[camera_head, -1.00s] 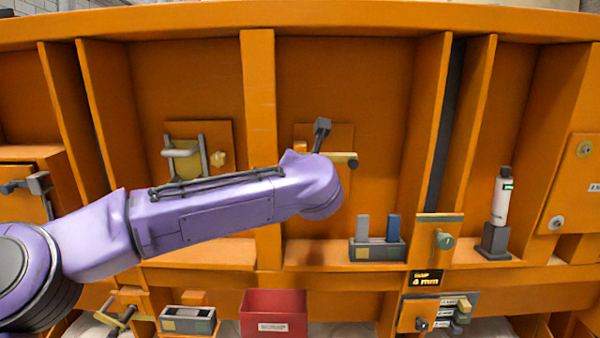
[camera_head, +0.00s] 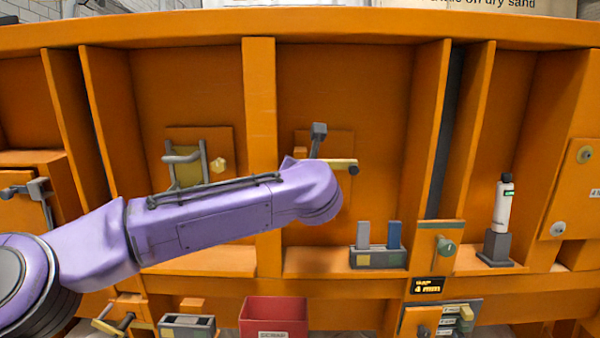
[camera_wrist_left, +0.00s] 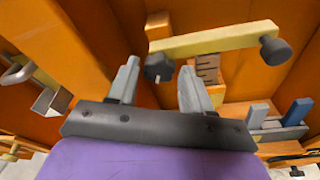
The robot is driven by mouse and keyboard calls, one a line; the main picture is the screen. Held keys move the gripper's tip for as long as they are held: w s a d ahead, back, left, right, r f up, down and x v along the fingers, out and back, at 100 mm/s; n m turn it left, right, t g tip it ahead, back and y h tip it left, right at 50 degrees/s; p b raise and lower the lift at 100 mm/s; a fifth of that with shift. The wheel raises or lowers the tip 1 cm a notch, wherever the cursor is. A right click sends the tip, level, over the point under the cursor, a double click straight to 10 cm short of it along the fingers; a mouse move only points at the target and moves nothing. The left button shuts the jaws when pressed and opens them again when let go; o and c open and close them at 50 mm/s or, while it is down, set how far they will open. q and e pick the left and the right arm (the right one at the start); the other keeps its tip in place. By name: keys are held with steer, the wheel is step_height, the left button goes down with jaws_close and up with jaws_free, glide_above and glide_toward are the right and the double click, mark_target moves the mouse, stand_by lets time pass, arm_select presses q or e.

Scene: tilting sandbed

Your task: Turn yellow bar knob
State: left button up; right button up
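The yellow bar knob (camera_head: 342,163) is mounted on a square orange plate in the middle bay of the orange wall; my wrist hides its left part. In the left wrist view the bar (camera_wrist_left: 215,40) runs slightly slanted, with a dark round knob at each end. My left gripper (camera_wrist_left: 160,66) is open. The left dark knob (camera_wrist_left: 158,67) shows between its two grey fingertips, with gaps on both sides; I cannot tell the depth or any contact. In the head view my purple left arm hides most of the gripper.
A plate with a grey handle (camera_head: 183,156) is left of the divider post (camera_head: 260,150). Below right is a holder with grey and blue blocks (camera_head: 378,258). A red bin (camera_head: 273,318) is at the bottom. A white bottle (camera_head: 503,208) stands at right.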

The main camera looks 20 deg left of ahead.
arm_select(q)
steer(key=b+v, duration=0.1)
steer(key=v, duration=0.9)
steer(key=shift+s+b, duration=0.3)
steer(key=shift+b, duration=0.05)
steer(key=shift+d, duration=0.1)
